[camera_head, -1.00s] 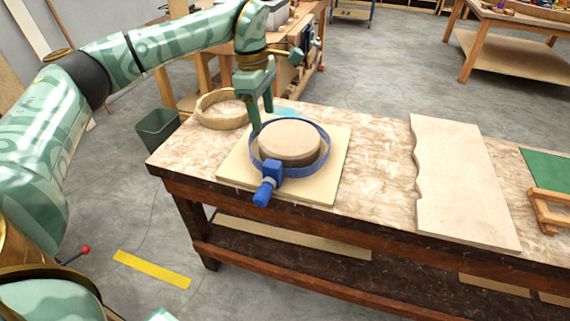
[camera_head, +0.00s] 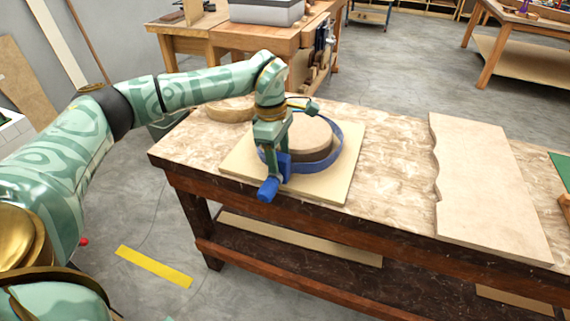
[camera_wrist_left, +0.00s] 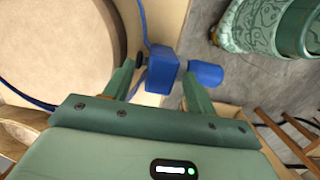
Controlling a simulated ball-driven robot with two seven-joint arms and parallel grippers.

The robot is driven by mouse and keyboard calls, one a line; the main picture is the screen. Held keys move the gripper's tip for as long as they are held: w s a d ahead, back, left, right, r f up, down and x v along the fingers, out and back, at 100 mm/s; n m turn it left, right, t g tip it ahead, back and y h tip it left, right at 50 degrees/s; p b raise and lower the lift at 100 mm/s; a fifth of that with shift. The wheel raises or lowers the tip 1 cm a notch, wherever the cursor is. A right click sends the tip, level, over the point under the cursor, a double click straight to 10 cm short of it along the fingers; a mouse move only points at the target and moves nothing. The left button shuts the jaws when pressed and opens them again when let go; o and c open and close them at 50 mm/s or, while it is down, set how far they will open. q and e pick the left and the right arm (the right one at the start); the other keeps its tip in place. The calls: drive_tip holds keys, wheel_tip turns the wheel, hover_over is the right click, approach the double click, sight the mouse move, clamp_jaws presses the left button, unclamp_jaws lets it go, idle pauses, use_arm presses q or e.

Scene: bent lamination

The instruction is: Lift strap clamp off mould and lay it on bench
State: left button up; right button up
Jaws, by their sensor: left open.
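The strap clamp (camera_head: 322,168) is a blue band looped loosely around the round tan mould (camera_head: 312,136), which stands on a pale square board (camera_head: 335,190). Its blue buckle and handle (camera_head: 267,188) jut toward the bench's front edge. My left gripper (camera_head: 273,165) is over the buckle, pointing down, and partly hides it. In the left wrist view, the open fingers (camera_wrist_left: 161,68) stand on either side of the buckle (camera_wrist_left: 163,78), with the handle (camera_wrist_left: 206,74) outside the right finger. I cannot tell whether either finger touches. My right gripper is not in view.
The bench top (camera_head: 390,160) is clear between the board and a wavy-edged wooden panel (camera_head: 480,180) at right. A round wooden ring (camera_head: 230,108) lies behind the mould at left, partly hidden by my arm.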

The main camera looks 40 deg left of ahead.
use_arm(q)
drive_tip(key=shift+s+r, duration=0.1)
drive_tip(key=shift+r, duration=0.1)
drive_tip(key=c, duration=1)
